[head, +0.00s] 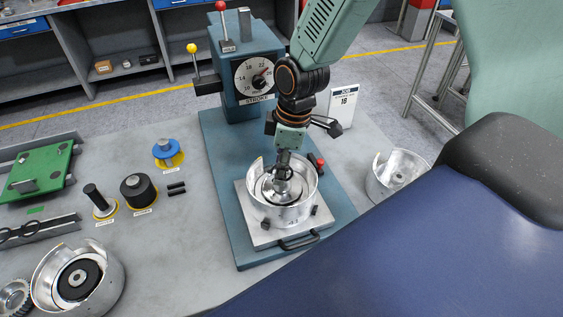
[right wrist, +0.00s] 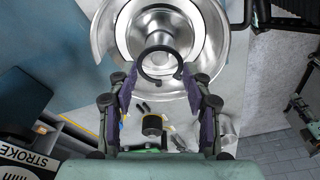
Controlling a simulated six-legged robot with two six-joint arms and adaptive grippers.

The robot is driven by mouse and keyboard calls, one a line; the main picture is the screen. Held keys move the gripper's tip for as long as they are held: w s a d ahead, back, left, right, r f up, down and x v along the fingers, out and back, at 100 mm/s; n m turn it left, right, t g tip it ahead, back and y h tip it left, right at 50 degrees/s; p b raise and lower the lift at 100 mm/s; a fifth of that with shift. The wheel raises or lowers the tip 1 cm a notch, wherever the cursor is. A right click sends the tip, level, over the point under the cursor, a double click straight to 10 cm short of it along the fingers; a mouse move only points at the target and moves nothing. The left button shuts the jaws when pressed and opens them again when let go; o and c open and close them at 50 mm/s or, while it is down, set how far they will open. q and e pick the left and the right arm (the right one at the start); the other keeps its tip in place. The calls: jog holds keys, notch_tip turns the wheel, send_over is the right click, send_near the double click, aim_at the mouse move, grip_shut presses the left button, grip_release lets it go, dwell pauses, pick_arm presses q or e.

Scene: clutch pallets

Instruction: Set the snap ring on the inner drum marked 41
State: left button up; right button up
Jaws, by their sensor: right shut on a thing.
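My right gripper (head: 283,168) points down over an open silver drum (head: 290,211) on the press plate. It is shut on the dark snap ring, a thin open ring (right wrist: 142,66) between the fingertips (right wrist: 160,78) in the right wrist view. A shiny inner drum with a central hub (head: 280,188) sits inside the silver drum; both also show behind the ring in the right wrist view. I cannot read a 41 on it. Whether the ring touches the hub cannot be told.
The blue press (head: 246,75) with a dial and levers stands behind the drum. Other drums sit at bottom left (head: 112,282) and right (head: 397,174). A blue-topped spool (head: 166,150), black cylinders (head: 138,190) and a green plate (head: 42,168) lie left. A job card (head: 343,100) stands behind.

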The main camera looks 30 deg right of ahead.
jog(key=o, duration=0.9)
notch_tip(320, 180, up, 5)
jog(key=p, duration=0.5)
notch_tip(320, 180, up, 4)
dwell(0.8)
